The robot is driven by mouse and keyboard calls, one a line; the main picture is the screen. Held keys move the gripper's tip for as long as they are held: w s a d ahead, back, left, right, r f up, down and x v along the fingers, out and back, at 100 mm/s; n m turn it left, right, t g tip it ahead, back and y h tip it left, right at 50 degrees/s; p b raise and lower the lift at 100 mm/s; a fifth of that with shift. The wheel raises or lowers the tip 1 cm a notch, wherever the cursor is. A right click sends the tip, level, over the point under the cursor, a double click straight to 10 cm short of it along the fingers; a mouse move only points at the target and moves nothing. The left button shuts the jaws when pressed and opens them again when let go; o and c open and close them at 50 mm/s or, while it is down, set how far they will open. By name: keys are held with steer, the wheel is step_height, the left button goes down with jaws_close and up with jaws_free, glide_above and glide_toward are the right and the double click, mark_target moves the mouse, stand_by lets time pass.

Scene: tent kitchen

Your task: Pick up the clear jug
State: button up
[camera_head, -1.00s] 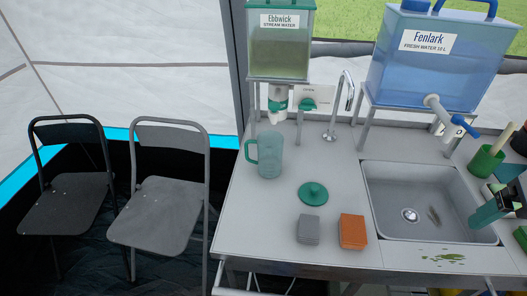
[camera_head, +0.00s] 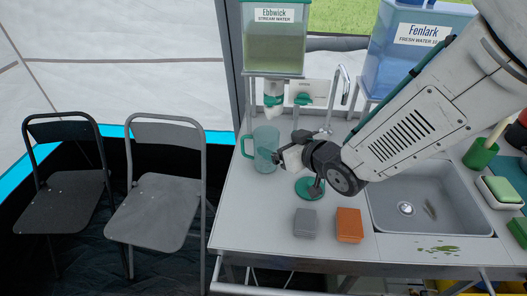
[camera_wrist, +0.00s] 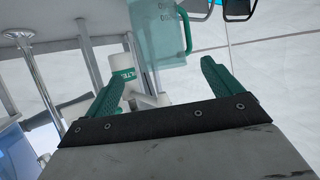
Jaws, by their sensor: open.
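The clear jug (camera_head: 264,150), a see-through teal-tinted jug with a green handle on its left, stands upright on the counter below the stream water tank. My gripper (camera_head: 294,170) is just to the right of the jug, open and empty, with one finger near the jug's right side. Whether that finger touches it, I cannot tell. In the wrist view my two teal fingers (camera_wrist: 162,70) are spread apart.
A green lid (camera_head: 307,190) lies under my gripper. A grey sponge (camera_head: 306,222) and an orange sponge (camera_head: 349,225) lie in front. The metal tap (camera_head: 341,90) stands behind, and the stream water tank (camera_head: 273,45) overhangs the jug. The sink (camera_head: 450,207) is at right.

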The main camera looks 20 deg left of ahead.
mark_target(274, 142)
steer(key=x, duration=0.6)
steer(key=shift+a+f, duration=0.25)
steer(key=shift+f, duration=0.05)
steer(key=c, duration=1.2)
